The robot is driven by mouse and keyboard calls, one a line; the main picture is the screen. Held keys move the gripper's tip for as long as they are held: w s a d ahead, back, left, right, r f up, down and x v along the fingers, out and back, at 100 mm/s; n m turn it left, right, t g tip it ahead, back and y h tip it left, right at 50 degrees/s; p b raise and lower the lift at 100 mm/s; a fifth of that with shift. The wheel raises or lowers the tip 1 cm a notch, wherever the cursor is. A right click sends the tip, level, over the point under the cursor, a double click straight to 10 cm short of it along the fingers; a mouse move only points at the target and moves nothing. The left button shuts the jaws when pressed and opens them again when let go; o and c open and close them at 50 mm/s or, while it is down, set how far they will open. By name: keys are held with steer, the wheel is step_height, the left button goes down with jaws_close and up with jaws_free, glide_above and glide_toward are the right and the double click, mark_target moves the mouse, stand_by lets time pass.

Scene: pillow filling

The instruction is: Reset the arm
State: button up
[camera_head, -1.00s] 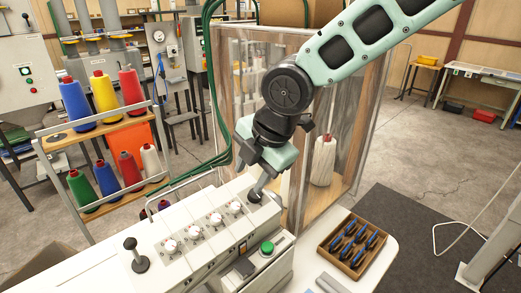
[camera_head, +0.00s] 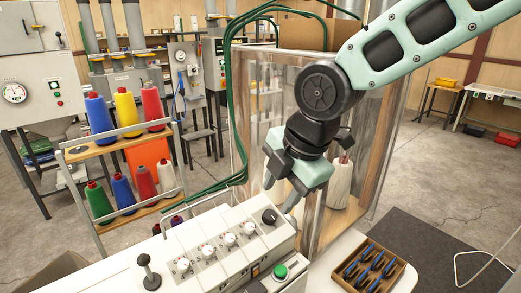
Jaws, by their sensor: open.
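My arm reaches in from the upper right in the head view. My gripper (camera_head: 280,195) hangs from it with its fingers apart and nothing visible between them. It is just above and to the right of the black knob (camera_head: 270,216) at the far right end of the white control panel (camera_head: 212,262). A small gap seems to lie between the fingers and the knob. The panel also carries several white dials (camera_head: 230,239), a green button (camera_head: 280,271) and a black lever (camera_head: 149,272) at its left.
A clear-walled cabinet (camera_head: 358,200) stands right behind my gripper, with a white yarn cone (camera_head: 340,184) inside. A rack of coloured thread cones (camera_head: 127,111) stands at the left. A wooden tray (camera_head: 401,268) of dark blue-handled tools lies at the lower right. Green hoses (camera_head: 229,110) run behind the panel.

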steer(key=s+d+f+m+g+h+b, duration=0.1)
steer(key=s+d+f+m+b, duration=0.2)
steer(key=s+f+m+b, duration=0.4)
steer(key=s+d+f+m+g+h+b, duration=0.1)
steer(key=s+d+f+m+b, duration=0.3)
steer(key=s+f+m+b, duration=0.4)
steer(key=s+f+m, duration=0.1)
steer(key=s+f, duration=0.2)
steer(key=f, duration=0.3)
steer(key=shift+s+f+m+g, duration=0.2)
steer(key=shift+f+m+g, duration=0.2)
